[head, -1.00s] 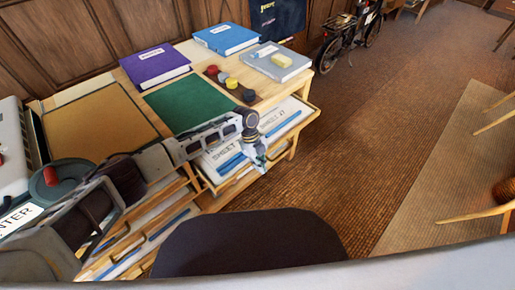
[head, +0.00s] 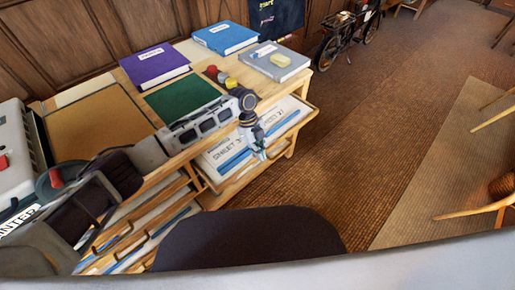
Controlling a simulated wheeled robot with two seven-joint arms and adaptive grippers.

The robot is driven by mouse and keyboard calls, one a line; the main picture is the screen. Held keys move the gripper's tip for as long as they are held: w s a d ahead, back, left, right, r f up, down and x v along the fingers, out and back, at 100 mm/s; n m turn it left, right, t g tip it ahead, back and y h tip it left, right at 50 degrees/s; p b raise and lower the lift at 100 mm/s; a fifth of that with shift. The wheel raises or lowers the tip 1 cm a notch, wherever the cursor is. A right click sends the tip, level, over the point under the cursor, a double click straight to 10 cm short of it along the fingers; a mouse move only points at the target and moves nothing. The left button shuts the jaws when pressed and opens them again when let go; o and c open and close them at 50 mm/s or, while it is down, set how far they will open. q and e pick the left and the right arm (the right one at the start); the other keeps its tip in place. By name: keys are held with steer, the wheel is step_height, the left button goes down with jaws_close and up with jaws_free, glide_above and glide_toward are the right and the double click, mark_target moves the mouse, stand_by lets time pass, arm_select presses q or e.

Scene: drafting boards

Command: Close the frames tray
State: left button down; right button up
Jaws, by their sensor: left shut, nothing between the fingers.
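An open wooden tray (head: 231,181) juts from the right part of the desk front. It holds white packets marked "SHEET" and blue strips. No label reading "frames" is legible, so I cannot tell which tray is the frames tray. More trays (head: 128,242) stand partly open at the lower left, with white and blue contents, partly hidden by my left arm. My left gripper (head: 261,154) points down, shut and empty, at the front side of the right tray. I cannot tell whether it touches the tray. My right gripper is not in view.
On the desktop lie a green mat (head: 183,108), a purple book (head: 155,66), a blue book (head: 225,38) and a grey book (head: 275,62) with a yellow block. A grey machine (head: 12,150) stands at the left. The brown floor (head: 345,165) to the right is clear.

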arm_select(q)
steer(key=shift+v, duration=0.9)
